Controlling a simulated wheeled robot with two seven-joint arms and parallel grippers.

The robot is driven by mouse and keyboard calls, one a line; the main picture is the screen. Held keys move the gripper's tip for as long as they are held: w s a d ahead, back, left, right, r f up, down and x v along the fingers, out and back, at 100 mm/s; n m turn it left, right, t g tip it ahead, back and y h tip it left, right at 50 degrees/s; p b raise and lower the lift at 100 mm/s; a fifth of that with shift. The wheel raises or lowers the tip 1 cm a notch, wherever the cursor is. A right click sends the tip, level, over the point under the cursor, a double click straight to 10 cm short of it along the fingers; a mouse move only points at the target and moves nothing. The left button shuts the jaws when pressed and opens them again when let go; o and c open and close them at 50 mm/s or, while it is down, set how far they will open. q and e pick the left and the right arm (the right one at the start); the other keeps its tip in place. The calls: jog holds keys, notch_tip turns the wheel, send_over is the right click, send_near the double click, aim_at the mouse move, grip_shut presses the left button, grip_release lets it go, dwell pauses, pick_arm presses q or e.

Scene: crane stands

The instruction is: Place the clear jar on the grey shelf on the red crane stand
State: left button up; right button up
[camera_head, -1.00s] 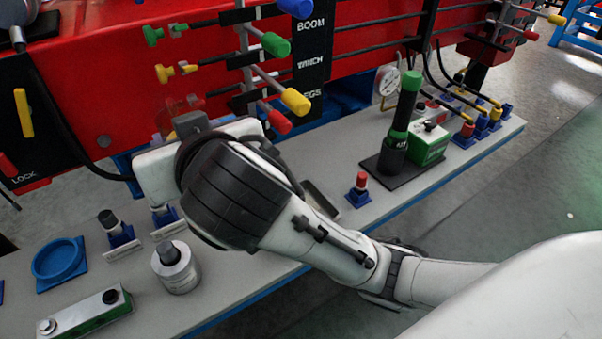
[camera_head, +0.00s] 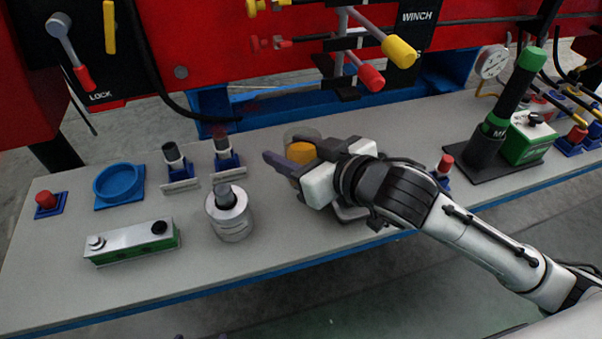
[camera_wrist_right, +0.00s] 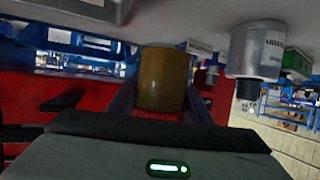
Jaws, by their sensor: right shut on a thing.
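The clear jar (camera_head: 301,152), with amber-orange contents, is between the fingers of my right gripper (camera_head: 290,163), which is shut on it. In the right wrist view the jar (camera_wrist_right: 161,82) shows as an amber cylinder between the two fingers. The jar is at the back part of the grey shelf (camera_head: 285,226); I cannot tell whether its base touches the shelf. The red crane stand (camera_head: 235,50) rises behind the shelf. Two small dark tips at the bottom edge of the head view may be my left gripper, but its state is not clear.
A grey metal cylinder (camera_head: 229,222) and small black-topped posts (camera_head: 226,160) stand left of the jar. A blue round holder (camera_head: 118,184) and a green-and-white box (camera_head: 133,244) are farther left. Red and yellow lever handles (camera_head: 371,78) hang above. Bare shelf lies in front.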

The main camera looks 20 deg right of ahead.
jog(key=shift+f, duration=0.5)
notch_tip(320, 180, down, 4)
jog(key=shift+r+b, duration=0.1)
jog(key=shift+b, duration=0.6)
jog(key=shift+f, duration=0.55)
jog(key=shift+f, duration=0.1)
jog(key=o, duration=1.2)
